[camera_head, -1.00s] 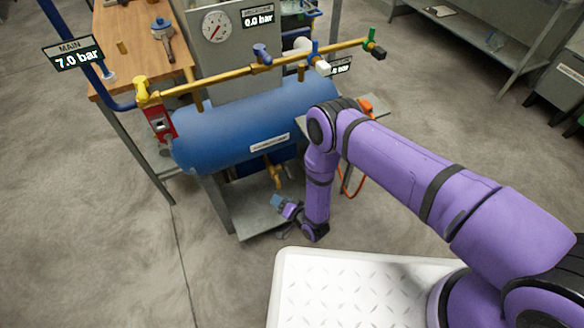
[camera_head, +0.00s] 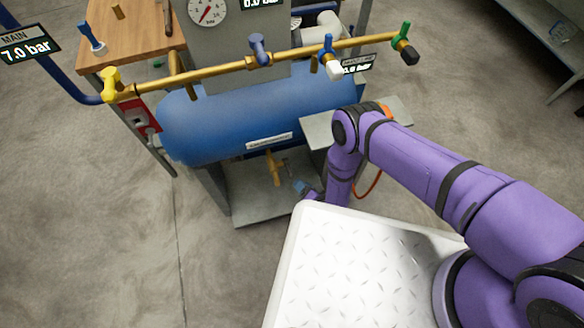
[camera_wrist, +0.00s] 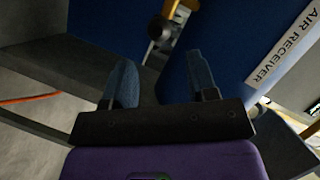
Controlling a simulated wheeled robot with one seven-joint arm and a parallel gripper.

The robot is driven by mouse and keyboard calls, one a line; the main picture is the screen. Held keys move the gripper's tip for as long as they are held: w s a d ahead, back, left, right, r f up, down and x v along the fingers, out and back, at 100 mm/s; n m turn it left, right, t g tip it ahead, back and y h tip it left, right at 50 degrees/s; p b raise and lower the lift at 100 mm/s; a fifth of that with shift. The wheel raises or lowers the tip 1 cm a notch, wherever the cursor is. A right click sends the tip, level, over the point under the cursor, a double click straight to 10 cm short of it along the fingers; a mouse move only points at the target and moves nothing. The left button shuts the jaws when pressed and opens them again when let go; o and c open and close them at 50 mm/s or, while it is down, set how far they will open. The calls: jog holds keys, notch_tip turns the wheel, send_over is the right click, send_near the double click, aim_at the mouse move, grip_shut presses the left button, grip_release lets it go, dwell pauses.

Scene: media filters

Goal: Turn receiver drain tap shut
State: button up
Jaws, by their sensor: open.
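The blue air receiver tank (camera_head: 235,120) lies horizontally in the middle of the head view. Its brass-yellow drain tap (camera_head: 274,168) hangs under the tank's belly, above the lower shelf. In the wrist view the tap (camera_wrist: 165,25) shows at the top, beyond and between the fingertips, partly cut off by the frame. My gripper (camera_head: 300,187) is low in front of the tank, just right of and nearer than the tap. In the wrist view my gripper (camera_wrist: 162,72) has its two blue fingers apart with nothing between them. The tap's lever position is hard to tell.
A brass pipe (camera_head: 215,72) with yellow, blue and green valves runs above the tank. The grey lower shelf (camera_head: 250,210) lies under the tap. A grey side shelf (camera_head: 318,132) stands close to my arm, with an orange hose (camera_head: 372,186) hanging below. My white base deck is just in front.

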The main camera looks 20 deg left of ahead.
aim_at(290, 172)
jog(key=x, duration=0.9)
jog(key=shift+w, duration=0.1)
grip_shut()
